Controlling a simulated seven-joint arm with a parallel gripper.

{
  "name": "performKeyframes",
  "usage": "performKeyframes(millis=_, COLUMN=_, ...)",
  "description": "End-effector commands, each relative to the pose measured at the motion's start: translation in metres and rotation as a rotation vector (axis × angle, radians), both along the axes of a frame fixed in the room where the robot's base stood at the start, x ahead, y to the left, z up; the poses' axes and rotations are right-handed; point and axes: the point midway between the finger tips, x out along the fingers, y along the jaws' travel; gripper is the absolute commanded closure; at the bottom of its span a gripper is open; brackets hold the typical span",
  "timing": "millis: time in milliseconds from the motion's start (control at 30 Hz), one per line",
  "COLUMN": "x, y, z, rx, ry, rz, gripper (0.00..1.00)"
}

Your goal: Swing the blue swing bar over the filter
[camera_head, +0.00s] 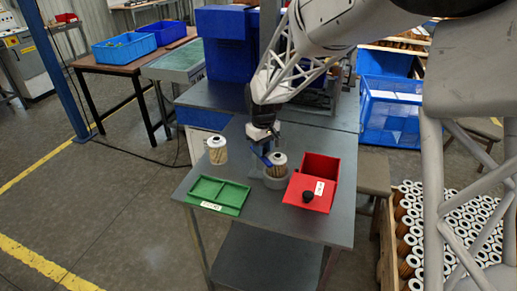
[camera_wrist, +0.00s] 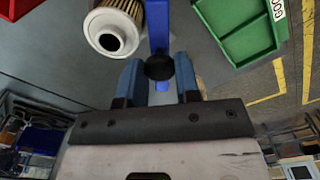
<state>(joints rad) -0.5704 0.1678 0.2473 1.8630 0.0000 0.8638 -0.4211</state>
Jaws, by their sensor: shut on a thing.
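The blue swing bar (camera_wrist: 158,28) runs beside the filter in the wrist view, with a black knob (camera_wrist: 159,68) at its near end. My gripper (camera_wrist: 158,75) has its two blue fingers on either side of this knob and is shut on it. The filter (camera_wrist: 112,30), pleated tan with a white end cap, is left of the bar there and not under it.
A second filter (camera_head: 217,151) stands at the table's left. A green two-compartment tray (camera_head: 218,193) lies front left. The table's front (camera_head: 270,222) is clear.

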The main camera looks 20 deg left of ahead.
Motion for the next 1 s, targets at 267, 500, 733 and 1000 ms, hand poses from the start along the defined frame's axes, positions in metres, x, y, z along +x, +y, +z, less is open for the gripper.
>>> performKeyframes(millis=267, x=0.013, y=-0.008, z=0.001, rx=0.001, ry=-0.002, rz=0.259, gripper=1.00)
performKeyframes(millis=500, x=0.025, y=-0.012, z=0.001, rx=0.001, ry=-0.002, rz=0.477, gripper=1.00)
performKeyframes(millis=733, x=0.033, y=-0.014, z=0.001, rx=0.000, ry=-0.001, rz=0.631, gripper=1.00)
performKeyframes(millis=1000, x=0.038, y=-0.014, z=0.001, rx=0.000, ry=-0.001, rz=0.716, gripper=1.00)
